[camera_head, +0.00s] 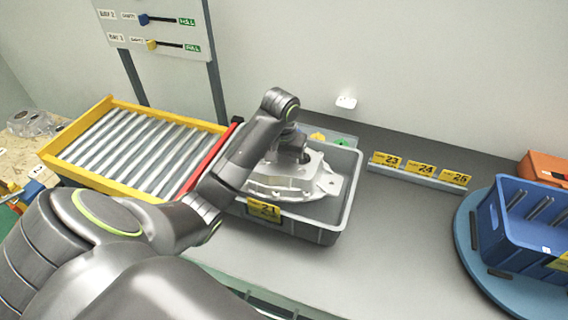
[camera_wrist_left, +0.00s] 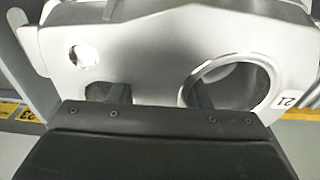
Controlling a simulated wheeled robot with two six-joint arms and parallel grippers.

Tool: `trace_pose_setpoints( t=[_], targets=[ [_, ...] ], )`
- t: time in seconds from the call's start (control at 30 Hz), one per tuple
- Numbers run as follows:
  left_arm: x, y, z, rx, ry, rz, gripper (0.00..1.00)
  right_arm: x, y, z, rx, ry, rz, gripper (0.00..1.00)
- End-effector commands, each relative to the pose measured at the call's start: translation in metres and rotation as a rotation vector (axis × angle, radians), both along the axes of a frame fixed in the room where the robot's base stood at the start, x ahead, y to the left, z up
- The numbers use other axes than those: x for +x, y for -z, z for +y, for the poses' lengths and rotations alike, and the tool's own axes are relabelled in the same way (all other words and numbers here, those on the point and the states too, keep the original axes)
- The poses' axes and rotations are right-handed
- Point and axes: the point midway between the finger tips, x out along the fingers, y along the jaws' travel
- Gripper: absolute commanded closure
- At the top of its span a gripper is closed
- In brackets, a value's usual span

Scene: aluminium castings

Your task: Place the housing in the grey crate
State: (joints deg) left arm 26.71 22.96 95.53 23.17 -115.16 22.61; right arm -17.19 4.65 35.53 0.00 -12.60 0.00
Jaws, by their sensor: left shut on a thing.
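The housing (camera_head: 285,184) is a pale silver casting with a flange and a side lug. It also fills the upper part of the left wrist view (camera_wrist_left: 140,55), with a large round bore, a small hole and a white label "21". My left gripper (camera_head: 293,158) reaches down from above and is shut on the housing. The grey crate (camera_head: 345,208) stands on the bench with a yellow "21" card (camera_head: 263,210) on its front. The housing lies within the crate's outline. I cannot tell whether it touches the crate floor. My right gripper is not in view.
A roller conveyor (camera_head: 140,150) with a yellow frame stands left of the crate. A holder with yellow cards (camera_head: 420,172) stands to its right. A blue bin (camera_head: 510,235) sits on a round blue turntable (camera_head: 475,262). The bench (camera_head: 400,235) between them is clear.

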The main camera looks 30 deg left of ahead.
Motion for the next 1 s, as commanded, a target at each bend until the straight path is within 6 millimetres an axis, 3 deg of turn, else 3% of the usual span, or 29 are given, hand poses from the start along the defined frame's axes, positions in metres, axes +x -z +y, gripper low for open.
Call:
trace_pose_setpoints(
  t=[0.03,0.17,0.6,0.97,1.0],
  targets=[
    [0.001,0.010,0.000,0.001,0.001,-0.004,1.00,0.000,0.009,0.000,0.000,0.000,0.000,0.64],
    [0.001,0.030,0.000,0.001,0.001,-0.004,1.00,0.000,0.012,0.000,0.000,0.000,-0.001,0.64],
    [0.001,0.072,0.000,0.001,0.001,-0.004,1.00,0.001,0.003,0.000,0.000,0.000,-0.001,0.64],
    [0.002,0.075,0.000,0.002,0.002,-0.007,1.00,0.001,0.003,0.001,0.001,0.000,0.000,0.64],
    [0.000,0.078,0.000,0.000,0.001,-0.001,0.53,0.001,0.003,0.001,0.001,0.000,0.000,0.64]
  ],
)
